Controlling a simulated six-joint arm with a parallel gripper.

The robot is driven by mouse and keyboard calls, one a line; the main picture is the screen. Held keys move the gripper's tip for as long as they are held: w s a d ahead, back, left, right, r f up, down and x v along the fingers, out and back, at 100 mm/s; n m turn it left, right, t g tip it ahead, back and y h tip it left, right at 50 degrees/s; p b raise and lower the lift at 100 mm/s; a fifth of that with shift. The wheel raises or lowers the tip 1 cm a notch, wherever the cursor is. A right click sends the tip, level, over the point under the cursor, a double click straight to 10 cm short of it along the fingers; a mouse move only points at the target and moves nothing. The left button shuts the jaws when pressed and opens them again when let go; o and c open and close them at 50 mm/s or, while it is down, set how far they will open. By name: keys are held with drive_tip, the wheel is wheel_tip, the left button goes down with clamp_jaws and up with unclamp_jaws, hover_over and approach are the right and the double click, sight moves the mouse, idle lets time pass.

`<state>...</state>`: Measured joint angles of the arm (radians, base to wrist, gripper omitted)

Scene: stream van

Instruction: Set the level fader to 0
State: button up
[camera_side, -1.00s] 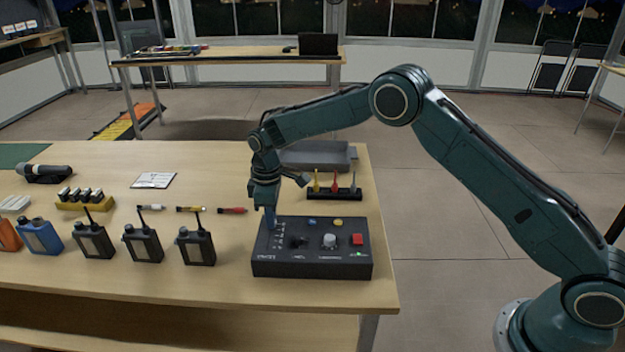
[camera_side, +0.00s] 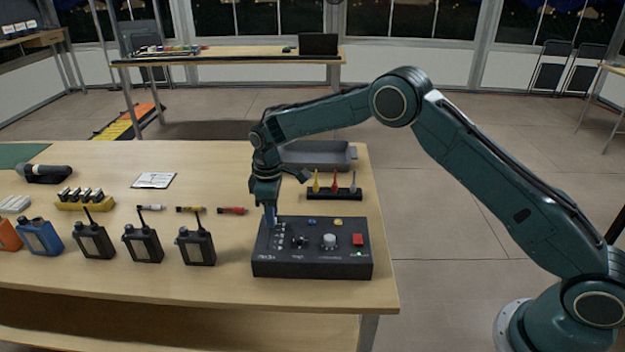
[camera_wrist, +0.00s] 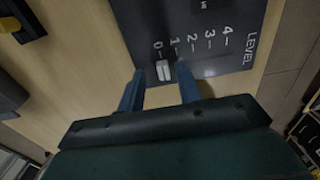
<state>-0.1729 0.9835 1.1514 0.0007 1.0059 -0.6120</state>
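The control box (camera_side: 318,260) is black and sits at the front right of the table. In the wrist view its panel (camera_wrist: 145,20) shows the LEVEL scale, numbered 0 to 4. The white level fader cap (camera_wrist: 164,70) lines up with the 0 mark. My gripper (camera_wrist: 161,68) is open, with one blue finger on each side of the cap and a visible gap on both sides. In the side view my gripper (camera_side: 269,222) points down over the left end of the panel and hides the cap.
The box also has a grey knob (camera_side: 329,240), a black knob (camera_side: 299,242) and a red button (camera_side: 357,239). A rack with coloured plugs (camera_side: 334,194) and a grey tray (camera_side: 315,155) stand behind it. Several radios (camera_side: 195,248) stand to the left.

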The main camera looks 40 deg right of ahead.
wheel_tip(320, 180, up, 14)
drive_tip(key=shift+f, duration=0.25)
idle(0.4)
drive_tip(key=s+d+r+m+t, duration=0.2)
drive_tip(key=s+d+r, duration=0.2)
drive_tip(key=s+r, duration=0.5)
drive_tip(key=s+d+r+m+t, duration=0.1)
drive_tip(key=s+d+r+m, duration=0.2)
drive_tip(key=s+r, duration=0.6)
drive_tip(key=s+d+f+m+t, duration=0.1)
drive_tip(key=s+f+m, duration=0.1)
drive_tip(key=s, duration=0.9)
drive_tip(key=s+d+f+m+t, duration=0.1)
drive_tip(key=s+f, duration=0.3)
drive_tip(key=s, duration=0.8)
drive_tip(key=shift+s+d+f+m+t, duration=0.25)
drive_tip(key=shift+d+f+m+t, duration=0.1)
drive_tip(key=shift+d+m, duration=0.25)
